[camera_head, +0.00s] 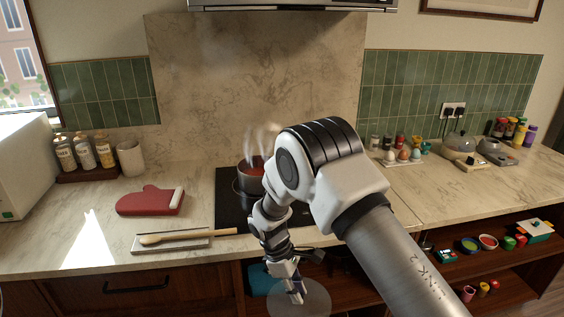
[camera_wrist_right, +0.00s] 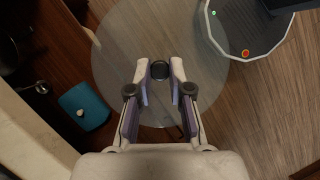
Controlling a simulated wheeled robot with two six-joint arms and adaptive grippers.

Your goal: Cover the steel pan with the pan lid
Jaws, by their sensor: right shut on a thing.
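The steel pan (camera_head: 243,183) stands on the black cooktop (camera_head: 229,212), with red contents and steam above it. My right arm hides its right part. The pan lid (camera_head: 319,298) is a clear glass disc with a dark knob. My right gripper (camera_head: 296,295) is shut on the knob and holds the lid in front of the cabinets, below the counter top. In the right wrist view the lid (camera_wrist_right: 122,50) spreads out around the fingertips (camera_wrist_right: 160,72), with the wooden floor showing through. My left gripper is not in view.
A wooden spoon (camera_head: 165,238) lies on a board at the counter's front, left of the cooktop. A red oven mitt (camera_head: 148,201) lies behind it. Bottles (camera_head: 85,152) and a cup (camera_head: 131,158) stand back left. Open shelves (camera_head: 490,268) sit below the counter at right.

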